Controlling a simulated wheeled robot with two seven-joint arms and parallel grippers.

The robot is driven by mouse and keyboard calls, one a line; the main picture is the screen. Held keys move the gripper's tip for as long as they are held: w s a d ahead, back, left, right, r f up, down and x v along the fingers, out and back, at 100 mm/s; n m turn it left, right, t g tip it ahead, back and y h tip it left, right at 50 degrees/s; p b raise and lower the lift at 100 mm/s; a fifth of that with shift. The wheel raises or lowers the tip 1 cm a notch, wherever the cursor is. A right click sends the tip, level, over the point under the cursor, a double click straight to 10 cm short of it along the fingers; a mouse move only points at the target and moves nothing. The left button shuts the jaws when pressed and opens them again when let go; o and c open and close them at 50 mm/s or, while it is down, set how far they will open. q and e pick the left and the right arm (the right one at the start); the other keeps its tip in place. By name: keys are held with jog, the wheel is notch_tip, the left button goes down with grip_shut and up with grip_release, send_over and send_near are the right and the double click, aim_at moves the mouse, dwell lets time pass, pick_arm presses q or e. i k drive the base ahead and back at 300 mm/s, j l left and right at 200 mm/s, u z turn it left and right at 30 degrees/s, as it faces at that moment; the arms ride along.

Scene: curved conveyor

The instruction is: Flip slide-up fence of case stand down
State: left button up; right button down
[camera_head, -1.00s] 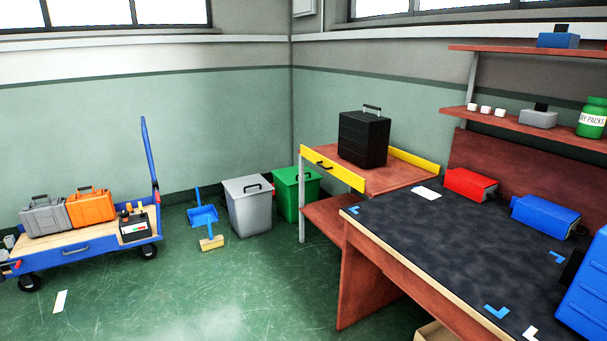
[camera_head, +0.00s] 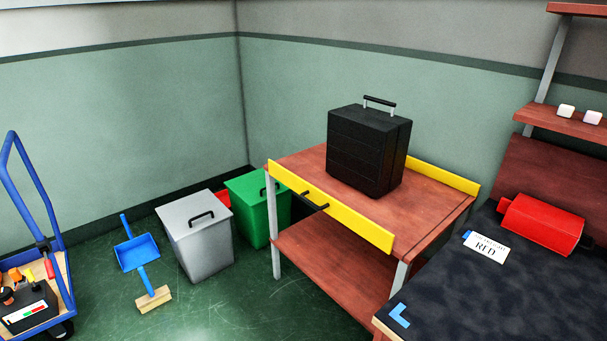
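The case stand (camera_head: 428,215) is a red-brown wooden table with a lower shelf and grey legs. Its slide-up fence (camera_head: 350,219) is a yellow board along the near-left edge, standing up above the tabletop, with a black handle (camera_head: 314,203) on its outer face. A second yellow board (camera_head: 443,177) runs along the far-right edge. A black case (camera_head: 364,149) with a top handle stands upright on the tabletop between the two boards. Neither of my grippers shows in the view.
A green bin (camera_head: 257,212) and a grey bin (camera_head: 196,238) stand left of the stand. A blue dustpan (camera_head: 137,252) and a brush (camera_head: 153,297) lie on the floor. A dark workbench (camera_head: 470,300) with a red box (camera_head: 541,223) is close on the right. A blue cart (camera_head: 60,285) is at left.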

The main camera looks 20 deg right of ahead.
aim_at(377, 236)
jog(key=i+z, duration=0.3)
jog(key=i, duration=0.4)
jog(key=i+z, duration=0.3)
jog(key=i, duration=0.35)
